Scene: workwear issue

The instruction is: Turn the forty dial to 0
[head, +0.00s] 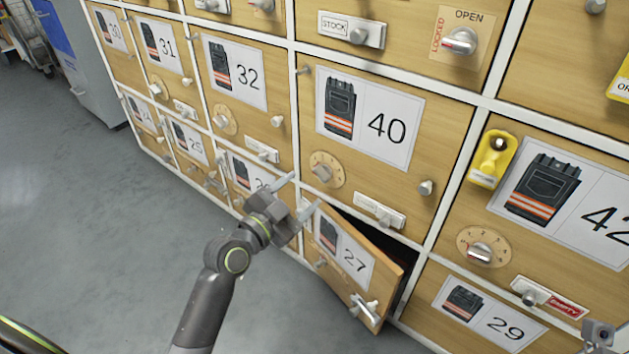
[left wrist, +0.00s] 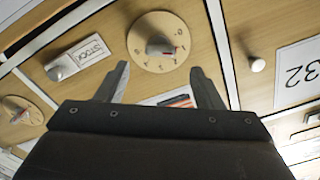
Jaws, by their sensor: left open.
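The dial (head: 325,170) of locker 40 is a round tan plate with a grey knob, below the label "40" (head: 367,118) on a shut wooden door. Its setting is too small to read in the head view. My left gripper (head: 303,192) is open and empty, just below and left of this dial, its fingers apart from the knob as far as I can tell. In the left wrist view a dial (left wrist: 160,42) with a grey knob lies beyond the two open fingertips (left wrist: 160,82). Its number label is mostly hidden behind the gripper.
The door of locker 27 (head: 345,262) stands ajar right below locker 40, close to my left gripper. A slider (head: 379,210) and a round knob (head: 426,187) sit right of the dial. Locker 42 has a similar dial (head: 481,249). The floor at left is clear.

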